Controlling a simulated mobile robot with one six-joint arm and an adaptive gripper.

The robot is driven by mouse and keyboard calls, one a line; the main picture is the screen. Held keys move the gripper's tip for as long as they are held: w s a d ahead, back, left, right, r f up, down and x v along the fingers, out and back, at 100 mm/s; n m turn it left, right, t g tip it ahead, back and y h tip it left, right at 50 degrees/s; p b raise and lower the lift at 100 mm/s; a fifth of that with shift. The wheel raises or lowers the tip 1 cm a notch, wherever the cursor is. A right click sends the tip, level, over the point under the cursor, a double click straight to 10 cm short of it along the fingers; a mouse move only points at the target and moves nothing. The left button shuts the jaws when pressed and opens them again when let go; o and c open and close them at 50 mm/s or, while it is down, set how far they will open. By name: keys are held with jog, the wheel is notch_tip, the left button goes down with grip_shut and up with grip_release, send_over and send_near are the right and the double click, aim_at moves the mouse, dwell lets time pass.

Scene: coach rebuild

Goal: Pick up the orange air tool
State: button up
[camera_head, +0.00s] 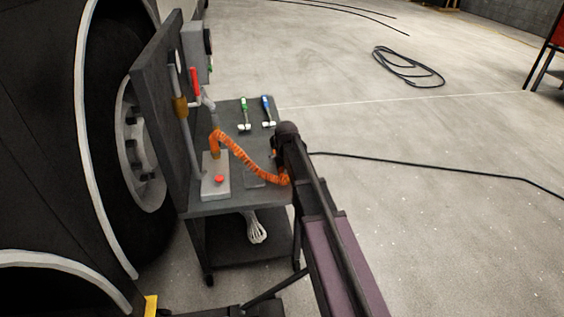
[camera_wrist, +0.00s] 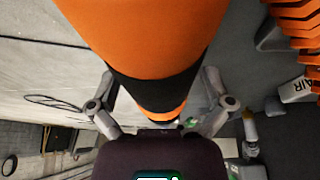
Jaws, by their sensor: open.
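The orange air tool (camera_wrist: 145,35) fills the upper middle of the wrist view, very close to the camera. It is an orange cylinder with a black band. My gripper (camera_wrist: 160,92) is open, with one finger on each side of the tool. I cannot tell whether either finger touches it. In the head view my dark arm covers the tool and the gripper. An orange coiled hose (camera_head: 245,158) runs from the trolley's pipe fitting to behind my arm; its coils also show in the wrist view (camera_wrist: 297,22).
The grey trolley (camera_head: 198,207) stands beside a large wheel (camera_head: 150,180). A green-handled tool (camera_head: 244,115) and a blue-handled tool (camera_head: 267,110) lie on its top, near a grey box with a red button (camera_head: 219,179). A black cable coil (camera_head: 408,68) lies on the floor, which is otherwise mostly clear at right.

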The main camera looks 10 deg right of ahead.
dwell(0.4)
jog(key=c, duration=1.2)
jog(key=shift+o, duration=0.2)
jog(key=shift+r, duration=0.15)
jog(key=shift+r+p, duration=1.9)
jog(key=shift+p, duration=0.25)
jog(key=s+d+r+p, duration=0.1)
jog(key=s+d, duration=0.7)
jog(key=s, duration=0.5)
jog(key=shift+s+d+r, duration=0.15)
jog(key=shift+s, duration=0.25)
